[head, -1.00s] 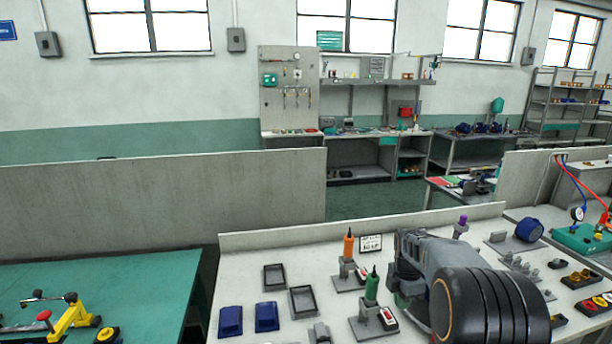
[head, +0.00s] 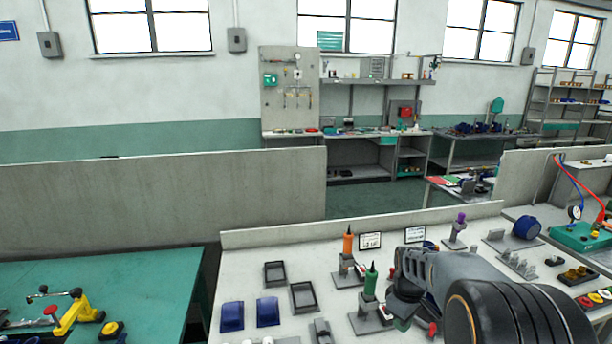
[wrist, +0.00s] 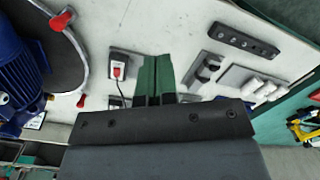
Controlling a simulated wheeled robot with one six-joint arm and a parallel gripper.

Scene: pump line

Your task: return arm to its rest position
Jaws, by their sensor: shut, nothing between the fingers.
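My gripper shows in the wrist view as two green fingers (wrist: 155,78) side by side, shut with nothing between them. They hang above the light workbench (wrist: 185,25), apart from the things on it.
Orange (head: 348,243) and green (head: 370,281) screwdriver-like tools stand in holders beside my arm. Dark trays (head: 303,297) and blue blocks (head: 268,311) lie to the left. A blue motor (wrist: 18,80) is at the wrist view's left. A low panel (head: 360,226) edges the bench.

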